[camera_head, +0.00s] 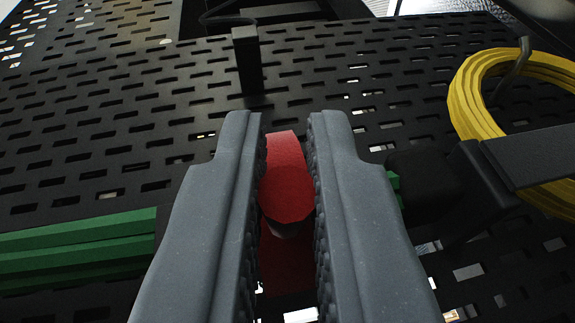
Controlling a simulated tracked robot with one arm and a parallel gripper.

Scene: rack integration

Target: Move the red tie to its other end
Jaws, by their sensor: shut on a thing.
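The red tie (286,190) is between the two grey fingers of my gripper (288,165), in the lower middle of the camera view. My gripper is shut on it, with the ridged inner faces of the fingers against its sides. A dark part shows under the tie's rounded front piece, and more red shows below that. The fingers hide the tie's sides, and I cannot tell what its lower part touches.
A black slotted panel (120,125) fills the background. A black post (246,60) stands out from it ahead. Green bars (75,250) lie at left. A coiled yellow cable (470,95) hangs at right by a dark bracket (530,158); a black block (425,180) sits right of my gripper.

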